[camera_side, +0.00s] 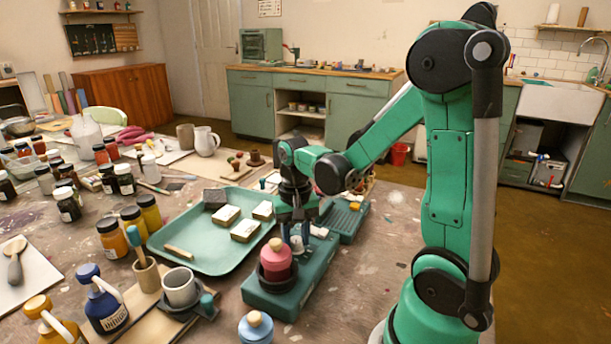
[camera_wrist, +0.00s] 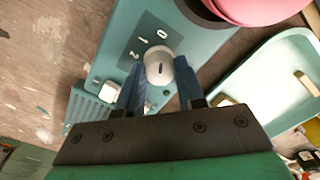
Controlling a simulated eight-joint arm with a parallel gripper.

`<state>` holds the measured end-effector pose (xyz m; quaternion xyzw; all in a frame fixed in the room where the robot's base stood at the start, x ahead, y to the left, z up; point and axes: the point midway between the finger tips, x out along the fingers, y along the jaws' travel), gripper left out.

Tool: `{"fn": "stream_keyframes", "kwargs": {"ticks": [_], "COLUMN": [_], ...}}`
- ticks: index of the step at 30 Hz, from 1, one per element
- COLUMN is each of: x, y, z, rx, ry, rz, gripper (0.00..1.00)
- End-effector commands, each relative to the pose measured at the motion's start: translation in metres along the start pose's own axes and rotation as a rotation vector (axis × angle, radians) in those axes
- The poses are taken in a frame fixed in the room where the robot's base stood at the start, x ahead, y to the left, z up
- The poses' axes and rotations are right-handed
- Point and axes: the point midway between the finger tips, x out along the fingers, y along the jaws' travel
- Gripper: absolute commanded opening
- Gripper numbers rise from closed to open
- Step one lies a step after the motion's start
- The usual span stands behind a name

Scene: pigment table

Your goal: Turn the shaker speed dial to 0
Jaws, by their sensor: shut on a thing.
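The shaker is a teal box (camera_side: 290,292) with a pink lidded jar (camera_side: 276,262) in a dark holder at its near end. In the wrist view its top panel (camera_wrist: 125,25) carries the printed figures 0, 1 and 2 beside the pale speed dial (camera_wrist: 159,68). The dial's short dark mark runs nearly upright in the picture, roughly in line with the 0; which end is the pointer is unclear. My gripper (camera_wrist: 160,78) is shut on the dial, one blue finger on each side. In the side view my gripper (camera_side: 296,240) points down at the shaker's far half.
A teal tray (camera_side: 165,238) with several pale blocks lies left of the shaker. A ribbed teal device (camera_side: 343,220) stands just behind it. A blue-grey jar (camera_side: 256,328) stands in front. Bare tabletop (camera_side: 375,250) lies to the right.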

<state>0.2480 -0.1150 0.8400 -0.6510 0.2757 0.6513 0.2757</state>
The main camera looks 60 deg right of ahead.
Motion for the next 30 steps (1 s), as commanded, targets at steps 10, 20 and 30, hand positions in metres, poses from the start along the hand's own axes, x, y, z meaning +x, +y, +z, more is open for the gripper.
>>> {"fn": "stream_keyframes", "kwargs": {"ticks": [10, 20, 30], "x": [0.000, -0.016, -0.052], "y": [0.000, 0.000, 0.000], "z": [0.000, 0.000, 0.000], "rx": [0.000, 0.000, 0.000], "ry": [0.000, 0.000, 0.001], "rz": [0.000, 0.000, 0.000], "gripper": [0.64, 0.64, 0.64]}}
